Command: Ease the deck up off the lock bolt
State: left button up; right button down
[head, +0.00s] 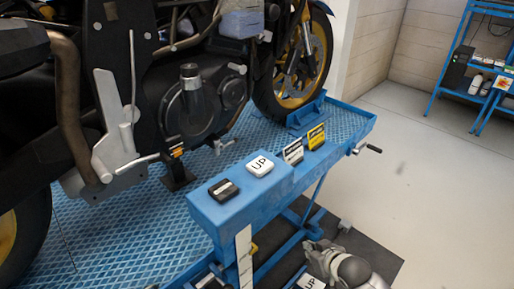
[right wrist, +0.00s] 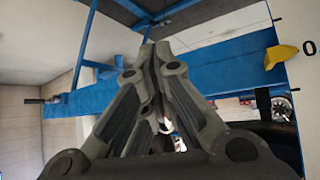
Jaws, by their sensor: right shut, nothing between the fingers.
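The blue deck (head: 130,235) of the lift carries a motorcycle and has a patterned top. On its front edge box sit a white button marked UP (head: 260,166) and a dark button (head: 224,190). A white scale strip (head: 243,258) with a yellow pointer (head: 254,248) stands below the box; the pointer also shows in the right wrist view (right wrist: 281,57), near a 0 mark. I cannot make out the lock bolt. My right gripper (head: 318,252) is low, beside the lift frame; in the right wrist view its fingers (right wrist: 152,48) are together and empty. My left gripper is not in view.
A second white UP label (head: 312,282) shows low by my right arm. Two small signs (head: 305,145) stand on the box. A crank handle (head: 369,149) juts from the deck's right side. Blue shelving (head: 480,70) stands at the back right. The floor (head: 420,170) between is clear.

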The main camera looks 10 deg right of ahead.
jog(key=a+r+n+t+y, duration=0.1)
jog(key=a+r+y, duration=0.1)
jog(key=r, duration=1.1)
jog(key=s+a+r+n+t+y+p, duration=0.1)
jog(key=a+r, duration=0.3)
jog(key=r, duration=1)
jog(key=s+a+r+n+t+y+p, duration=0.1)
jog(key=a+r+y, duration=0.3)
jog(key=r, duration=1)
jog(key=shift+n, duration=0.9)
